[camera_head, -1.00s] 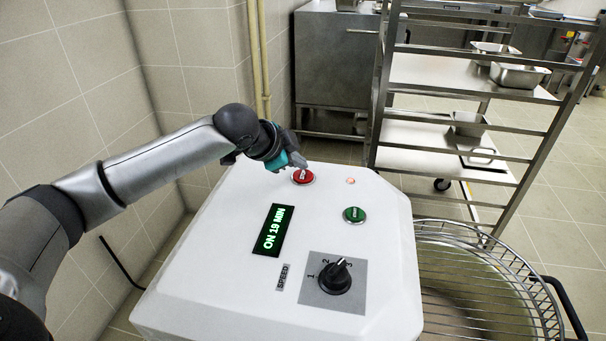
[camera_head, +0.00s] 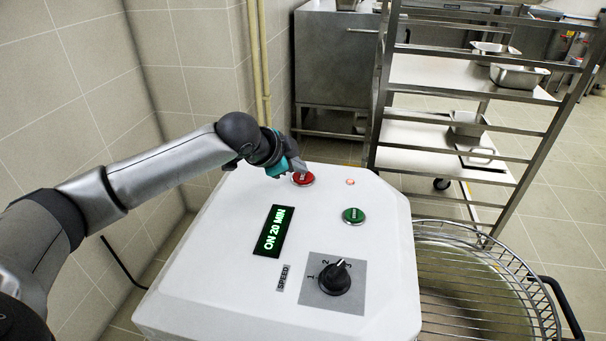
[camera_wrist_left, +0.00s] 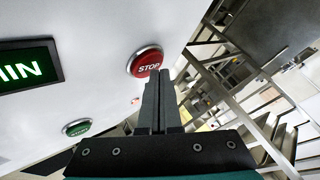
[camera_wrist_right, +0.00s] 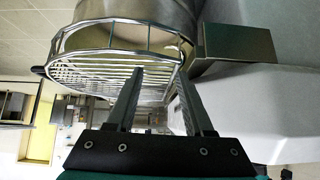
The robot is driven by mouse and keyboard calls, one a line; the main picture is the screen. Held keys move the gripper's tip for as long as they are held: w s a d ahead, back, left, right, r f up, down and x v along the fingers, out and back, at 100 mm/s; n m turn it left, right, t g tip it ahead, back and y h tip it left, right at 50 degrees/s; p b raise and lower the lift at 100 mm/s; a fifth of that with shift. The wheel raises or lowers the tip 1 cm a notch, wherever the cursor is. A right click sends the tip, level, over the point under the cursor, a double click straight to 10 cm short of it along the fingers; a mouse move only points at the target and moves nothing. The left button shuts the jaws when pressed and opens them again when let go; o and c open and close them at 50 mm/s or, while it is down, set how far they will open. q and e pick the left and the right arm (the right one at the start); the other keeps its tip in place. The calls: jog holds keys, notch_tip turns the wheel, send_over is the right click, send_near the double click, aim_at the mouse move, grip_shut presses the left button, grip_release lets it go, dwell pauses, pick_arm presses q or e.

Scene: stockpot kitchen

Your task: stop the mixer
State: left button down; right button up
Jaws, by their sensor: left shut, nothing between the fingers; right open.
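The mixer (camera_head: 210,270) has a white top panel. Its red STOP button (camera_head: 303,180) is at the far edge of the panel, and it shows in the left wrist view (camera_wrist_left: 146,62). A green button (camera_head: 353,215) sits nearer, and the display (camera_head: 272,231) reads "ON 20 MIN". A small lamp (camera_head: 350,182) glows red. My left gripper (camera_head: 301,167) is shut and empty, its tips right by the red button. I cannot tell whether they touch it. My right gripper (camera_wrist_right: 160,85) is open and empty, facing the wire guard, and is outside the head view.
A black speed knob (camera_head: 335,279) is on the panel's near part. The mixer's wire guard (camera_head: 480,262) and bowl are at the right. A metal rack (camera_head: 400,100) with trays stands behind. A tiled wall (camera_head: 60,110) is at the left.

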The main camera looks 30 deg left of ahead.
aim_at(298, 178)
pick_arm(q)
jog(key=shift+f, duration=0.5)
dwell(0.7)
jog(key=shift+r+p, duration=0.1)
jog(key=shift+p, duration=0.2)
jog(key=shift+r+p, duration=0.8)
jog(key=shift+p, duration=0.45)
notch_tip(298, 178, up, 5)
jog(key=p, duration=0.6)
jog(key=shift+r+p, duration=0.1)
jog(key=shift+p, duration=0.3)
